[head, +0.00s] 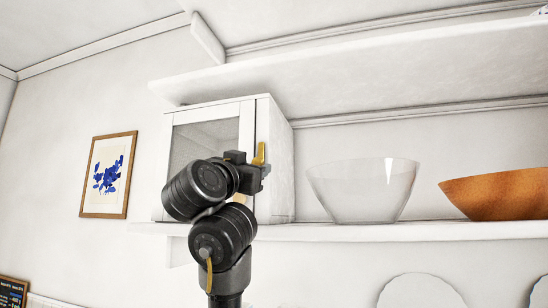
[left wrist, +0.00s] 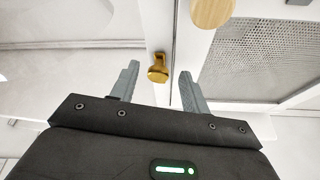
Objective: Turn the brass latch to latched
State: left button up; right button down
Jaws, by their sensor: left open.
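A white cabinet (head: 280,170) with a glazed door (head: 205,140) stands on the shelf. An upright brass-coloured piece (head: 261,152) shows at the right of its door frame, partly behind my left gripper (head: 264,172). In the left wrist view, a small brass latch (left wrist: 158,70) sits on the white frame, between and beyond the open fingertips of my left gripper (left wrist: 158,82). No contact with the fingers is visible. Its exact turn is hard to tell. A round tan knob (left wrist: 212,10) is cut off at the top of that view. My right gripper is not in view.
A clear glass bowl (head: 362,190) and an orange-brown bowl (head: 497,192) stand on the shelf (head: 400,232) right of the cabinet. Another shelf (head: 380,75) runs just above it. A framed blue flower picture (head: 108,175) hangs on the left wall.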

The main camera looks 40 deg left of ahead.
pick_arm(q)
jog(key=shift+w+r, duration=0.4)
jog(key=shift+r, duration=0.05)
jog(key=shift+c, duration=0.3)
jog(key=shift+w, duration=0.1)
jog(key=c, duration=0.9)
jog(key=n+y+b, duration=0.1)
jog(key=n+b, duration=0.1)
jog(key=b, duration=0.1)
jog(key=n+y+b, duration=0.1)
jog(key=n+b, duration=0.1)
jog(key=n+y+b, duration=0.1)
jog(key=n+b, duration=0.1)
jog(key=b, duration=0.1)
jog(key=shift+d+f+n+g+b, duration=0.15)
jog(key=shift+f+n+g+b, duration=0.1)
jog(key=shift+n+g+b, duration=0.15)
jog(key=shift+r, duration=0.2)
jog(key=shift+p, duration=0.3)
